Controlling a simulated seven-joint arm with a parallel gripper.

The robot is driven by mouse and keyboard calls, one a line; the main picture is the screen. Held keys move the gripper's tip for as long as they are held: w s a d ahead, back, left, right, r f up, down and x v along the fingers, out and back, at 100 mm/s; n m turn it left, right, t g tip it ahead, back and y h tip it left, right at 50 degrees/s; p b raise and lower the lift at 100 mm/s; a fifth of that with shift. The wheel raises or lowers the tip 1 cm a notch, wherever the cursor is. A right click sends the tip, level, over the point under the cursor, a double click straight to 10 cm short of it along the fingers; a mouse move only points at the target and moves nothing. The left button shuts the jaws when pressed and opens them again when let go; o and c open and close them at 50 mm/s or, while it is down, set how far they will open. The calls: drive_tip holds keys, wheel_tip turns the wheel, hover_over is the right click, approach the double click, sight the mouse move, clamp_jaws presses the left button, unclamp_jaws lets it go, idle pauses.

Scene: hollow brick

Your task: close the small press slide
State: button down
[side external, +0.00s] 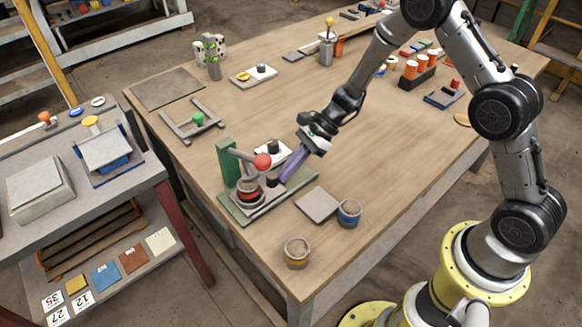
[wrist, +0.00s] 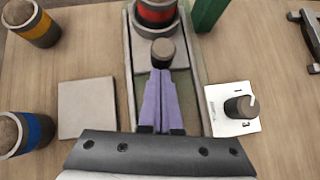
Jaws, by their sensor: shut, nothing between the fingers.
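The small press stands on the table's left front in the side external view, with a green post (side external: 229,162), a lever with a red ball (side external: 263,161) and a red-and-black cylinder (side external: 248,190). Its grey slide (wrist: 146,50) lies between rails in the wrist view and carries a dark round knob (wrist: 163,48). My gripper (wrist: 160,72) has purple fingers, shut together and empty. The fingertips lie just on the near side of the knob; I cannot tell whether they touch it. In the side external view my gripper (side external: 284,177) is low over the rails, beside the knob.
A white plate with a dark dial (wrist: 235,108) lies right of the rails in the wrist view. A flat grey square (wrist: 86,107), a yellow-banded jar (wrist: 35,25) and a blue-banded jar (wrist: 25,133) are to the left. Bare table (side external: 390,160) lies behind my gripper.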

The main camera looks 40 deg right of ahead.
drive_tip(key=shift+a, duration=0.25)
drive_tip(key=d, duration=0.5)
drive_tip(key=shift+s+r, duration=0.25)
drive_tip(key=shift+s, duration=0.15)
drive_tip(key=v, duration=0.9)
drive_tip(key=s+a+r+n+t+h, duration=0.1)
drive_tip(key=s+a+r+n, duration=0.3)
drive_tip(key=r, duration=0.5)
drive_tip(key=s+a+r+n+h, duration=0.1)
drive_tip(key=s+a+r+n, duration=0.15)
drive_tip(key=s+r, duration=0.4)
drive_tip(key=s+d+r+n+t+h, duration=0.25)
drive_tip(key=s+r+n, duration=0.35)
drive_tip(key=s, duration=0.4)
drive_tip(key=s+d+f+n+h, duration=0.4)
drive_tip(key=s+d+n, duration=0.1)
drive_tip(key=n, duration=0.3)
drive_tip(key=shift+s+d, duration=0.3)
drive_tip(key=shift+d, duration=0.05)
